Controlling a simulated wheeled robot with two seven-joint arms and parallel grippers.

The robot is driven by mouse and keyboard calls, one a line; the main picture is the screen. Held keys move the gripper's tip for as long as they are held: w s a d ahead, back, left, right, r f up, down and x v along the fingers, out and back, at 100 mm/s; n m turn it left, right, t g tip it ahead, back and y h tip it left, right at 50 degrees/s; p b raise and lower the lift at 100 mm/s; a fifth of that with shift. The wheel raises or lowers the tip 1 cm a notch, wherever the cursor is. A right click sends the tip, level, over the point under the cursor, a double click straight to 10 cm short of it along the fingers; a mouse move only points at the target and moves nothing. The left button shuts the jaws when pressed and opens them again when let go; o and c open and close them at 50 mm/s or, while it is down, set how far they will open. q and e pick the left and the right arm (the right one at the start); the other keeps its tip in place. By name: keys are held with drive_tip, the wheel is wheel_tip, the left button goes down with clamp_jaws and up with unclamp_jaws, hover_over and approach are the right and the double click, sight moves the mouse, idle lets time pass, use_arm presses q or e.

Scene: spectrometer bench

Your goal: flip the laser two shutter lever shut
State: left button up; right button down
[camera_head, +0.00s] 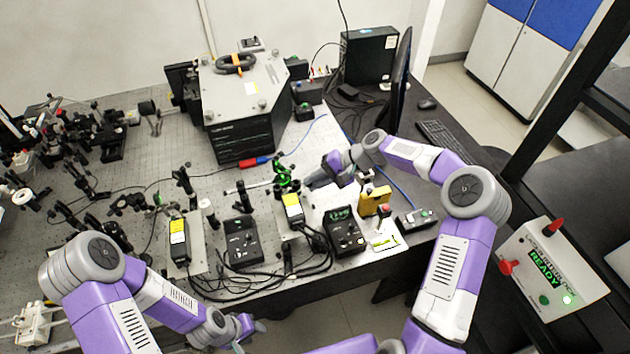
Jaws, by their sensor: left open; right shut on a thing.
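My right gripper (314,178) reaches in from the right at the far end of the right-hand laser (293,212), a dark box with a yellow label on a pale plate. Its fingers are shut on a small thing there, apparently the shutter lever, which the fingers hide. Whether the lever is up or down cannot be seen. A second yellow-labelled laser (179,240) stands further left; I cannot read numbers on either. My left gripper (250,328) is open and empty, low in front of the table's front edge.
A green-lit optic mount (284,178) stands just left of my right gripper. Black controllers (242,242) (345,232) and loose cables lie near the front edge. A yellow box (374,201) is close by my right forearm. A READY interlock box (548,268) is at right.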

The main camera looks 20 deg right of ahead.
drive_tip(key=shift+r, duration=0.1)
drive_tip(key=shift+a+r+h+p, duration=0.35)
drive_tip(key=shift+r+h+p, duration=0.15)
drive_tip(key=shift+h, duration=0.25)
drive_tip(key=shift+a+r+h+p, duration=0.35)
drive_tip(key=shift+h+p, duration=0.15)
drive_tip(key=shift+h, duration=0.25)
drive_tip(key=a+h+p, duration=0.1)
drive_tip(key=r+h+p, duration=0.1)
drive_tip(key=h, duration=0.1)
drive_tip(key=shift+a+r+n, duration=0.15)
drive_tip(key=shift+a+n, duration=0.25)
drive_tip(key=h, duration=0.1)
drive_tip(key=a+h, duration=0.1)
drive_tip(key=h, duration=0.1)
drive_tip(key=shift+s+a+r+p, duration=0.1)
drive_tip(key=shift+a+r+p, duration=0.1)
drive_tip(key=shift+a+p, duration=0.1)
drive_tip(key=shift+a+n+h+b, duration=0.2)
drive_tip(key=shift+a+h, duration=0.25)
drive_tip(key=shift+h, duration=0.35)
drive_tip(key=shift+a+n+h+b, duration=0.15)
drive_tip(key=shift+a+h, duration=0.25)
drive_tip(key=shift+h, duration=0.4)
drive_tip(key=c, duration=1.1)
unclamp_jaws()
drive_tip(key=shift+s, duration=0.1)
drive_tip(key=shift+r, duration=0.1)
